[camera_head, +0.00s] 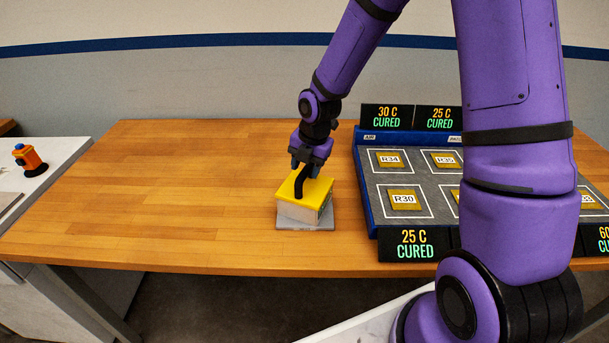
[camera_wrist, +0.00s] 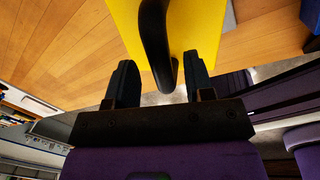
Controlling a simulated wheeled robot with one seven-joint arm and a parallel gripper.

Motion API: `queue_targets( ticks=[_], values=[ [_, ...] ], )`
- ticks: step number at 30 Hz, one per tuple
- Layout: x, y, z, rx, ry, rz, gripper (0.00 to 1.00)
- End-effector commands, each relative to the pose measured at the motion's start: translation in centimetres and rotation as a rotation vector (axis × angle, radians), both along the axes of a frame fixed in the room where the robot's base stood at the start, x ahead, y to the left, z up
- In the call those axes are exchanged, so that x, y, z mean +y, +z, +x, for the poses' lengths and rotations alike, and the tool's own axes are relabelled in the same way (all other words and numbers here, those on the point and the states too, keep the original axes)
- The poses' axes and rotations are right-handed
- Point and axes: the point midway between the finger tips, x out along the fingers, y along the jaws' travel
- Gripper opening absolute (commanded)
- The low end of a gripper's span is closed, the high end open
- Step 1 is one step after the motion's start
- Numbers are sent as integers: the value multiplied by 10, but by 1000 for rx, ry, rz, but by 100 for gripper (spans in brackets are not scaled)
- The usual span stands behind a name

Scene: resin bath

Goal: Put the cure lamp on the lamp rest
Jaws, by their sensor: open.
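The cure lamp appears to be the block with a yellow top (camera_head: 313,188), pale sides and a black curved handle (camera_head: 299,182). It sits upright on a thin grey plate (camera_head: 285,222), which may be the lamp rest, near the table's front edge. My gripper (camera_head: 309,172) is right above the lamp at its handle. In the wrist view, the yellow top (camera_wrist: 188,25) is ahead and the handle (camera_wrist: 154,35) reaches between the two parted fingers of my gripper (camera_wrist: 160,62). I see gaps between the handle and the fingers.
A blue-rimmed tray (camera_head: 370,205) with a grey mat and several labelled yellow pieces lies to the right, with several cure signs (camera_head: 409,244) around it. An orange device (camera_head: 30,160) stands on a white counter at far left. The wooden table (camera_head: 170,190) left of the lamp is clear.

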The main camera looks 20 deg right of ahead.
Motion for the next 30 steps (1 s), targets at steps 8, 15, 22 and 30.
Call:
queue_targets(
  ticks=[8,15,22,30],
  values=[
    [-7,51,-6,-3,-2,-1,48],
    [-10,76,-9,-1,0,-1,48],
    [-10,83,-11,0,-15,-3,48],
    [-21,132,-40,-23,-362,-44,48]
  ],
)
